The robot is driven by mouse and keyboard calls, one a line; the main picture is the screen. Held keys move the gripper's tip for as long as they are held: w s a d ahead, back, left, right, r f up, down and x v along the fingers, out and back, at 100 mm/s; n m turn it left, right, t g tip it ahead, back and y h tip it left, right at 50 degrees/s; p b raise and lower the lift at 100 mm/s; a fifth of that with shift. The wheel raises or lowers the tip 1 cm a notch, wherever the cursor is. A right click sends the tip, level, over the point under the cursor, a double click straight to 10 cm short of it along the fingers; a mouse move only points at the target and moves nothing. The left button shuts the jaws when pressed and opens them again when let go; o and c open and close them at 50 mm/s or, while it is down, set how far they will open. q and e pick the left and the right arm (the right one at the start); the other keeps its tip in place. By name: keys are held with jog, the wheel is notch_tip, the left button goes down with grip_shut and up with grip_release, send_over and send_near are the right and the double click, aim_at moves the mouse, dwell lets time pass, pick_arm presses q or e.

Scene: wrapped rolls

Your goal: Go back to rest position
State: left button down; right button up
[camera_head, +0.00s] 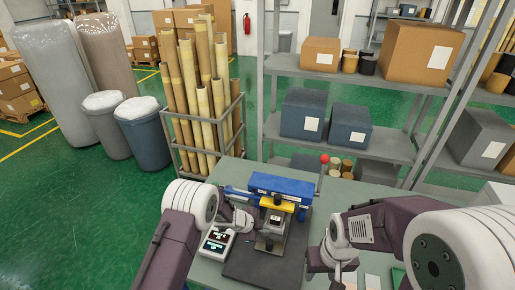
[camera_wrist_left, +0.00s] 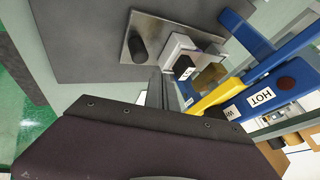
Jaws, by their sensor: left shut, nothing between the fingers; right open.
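My left gripper (camera_head: 243,219) is beside the left side of a blue and yellow press-like device (camera_head: 280,188) on the table. In the left wrist view its fingers (camera_wrist_left: 160,92) are together with nothing between them. They point toward the device's metal base plate (camera_wrist_left: 150,35), and the blue arm (camera_wrist_left: 265,45) and yellow bar (camera_wrist_left: 225,95) are to their right. My right gripper (camera_head: 328,262) is open over the table's right part, to the right of the device. Its fingertips are small and partly hidden by its arm.
The grey-green table (camera_head: 225,172) also holds a small controller with a lit display (camera_head: 216,241) left of the device. Shelves with boxes (camera_head: 340,145) and a rack of rolls (camera_head: 205,110) are behind.

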pick_arm(q)
jog(key=w+a+r+n+t+b, duration=0.35)
jog(key=w+a+r+b, duration=0.25)
jog(key=a+r+b, duration=0.3)
jog(key=s+a+r+n+t+y+b, duration=0.25)
jog(key=s+a+n+y, duration=0.25)
jog(key=s+a+n, duration=0.4)
jog(key=s+a+f+n+g, duration=0.1)
jog(key=s+f+n+g, duration=0.1)
jog(key=s, duration=0.5)
jog(key=s+a+f+n+g, duration=0.1)
jog(key=s+f+n+g, duration=0.2)
jog(key=s, duration=0.4)
jog(key=s+a+f+n+g+y, duration=0.1)
jog(key=s+a+f+n+g, duration=0.1)
jog(key=s, duration=0.5)
jog(key=shift+s+f+n+g, duration=0.15)
jog(key=shift+f+n+g, duration=0.5)
jog(key=shift+g, duration=0.25)
jog(key=shift+a, duration=0.1)
